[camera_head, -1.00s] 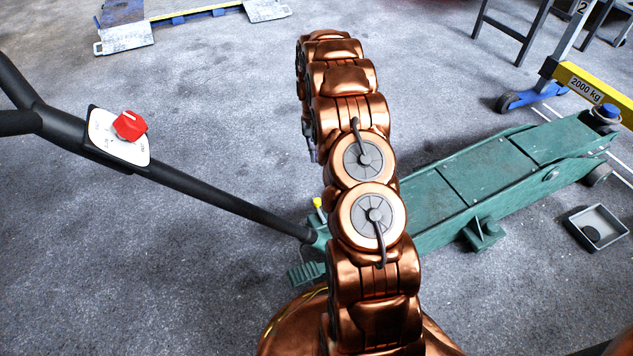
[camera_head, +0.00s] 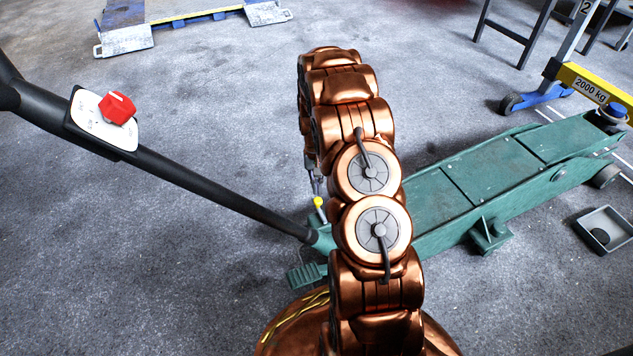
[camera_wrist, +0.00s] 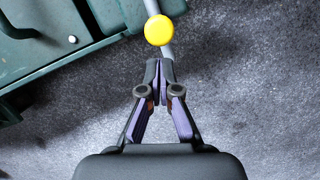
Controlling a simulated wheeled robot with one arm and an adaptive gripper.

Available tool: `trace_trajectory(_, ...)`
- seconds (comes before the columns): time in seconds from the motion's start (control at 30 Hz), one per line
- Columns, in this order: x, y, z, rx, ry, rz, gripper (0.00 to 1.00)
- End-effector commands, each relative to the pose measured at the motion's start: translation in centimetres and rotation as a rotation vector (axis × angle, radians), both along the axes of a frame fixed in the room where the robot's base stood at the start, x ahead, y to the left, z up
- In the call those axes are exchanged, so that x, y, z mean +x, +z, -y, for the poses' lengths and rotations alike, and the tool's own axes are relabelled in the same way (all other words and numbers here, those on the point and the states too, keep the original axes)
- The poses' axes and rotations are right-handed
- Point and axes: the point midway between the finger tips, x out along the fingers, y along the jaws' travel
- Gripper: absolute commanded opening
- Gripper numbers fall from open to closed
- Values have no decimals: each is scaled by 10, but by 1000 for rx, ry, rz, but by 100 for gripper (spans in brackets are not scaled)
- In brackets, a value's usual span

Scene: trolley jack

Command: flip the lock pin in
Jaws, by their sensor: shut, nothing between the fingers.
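The lock pin shows as a yellow knob (camera_head: 319,202) on a thin stem at the foot of the jack's handle, left of my arm. In the wrist view its round yellow top (camera_wrist: 159,30) is just beyond my fingertips, with a grey rod behind it. My gripper (camera_wrist: 159,66) is shut and empty, its tips close together just short of the knob; I cannot tell whether they touch the stem. In the head view my gripper (camera_head: 316,183) shows only partly, just above the knob. The green trolley jack (camera_head: 465,190) lies behind my arm, which hides part of it.
The black jack handle (camera_head: 215,190) rises to the upper left, with a white plate (camera_head: 88,112) and red knob (camera_head: 117,107). A grey tray (camera_head: 606,230) lies at right. A yellow and blue hoist (camera_head: 590,88) stands behind. Floor is clear front left.

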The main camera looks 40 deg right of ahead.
Motion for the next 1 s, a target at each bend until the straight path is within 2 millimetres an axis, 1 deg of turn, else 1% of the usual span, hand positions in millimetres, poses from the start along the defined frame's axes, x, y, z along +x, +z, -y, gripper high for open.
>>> trace_trajectory(0.27,-8,-1,-5,-2,1,1,0)
trace_trajectory(0.7,-10,0,-6,-1,0,1,0)
trace_trajectory(0.77,-13,1,-7,0,0,0,0)
trace_trajectory(1.0,-33,3,-11,0,-2,0,0)
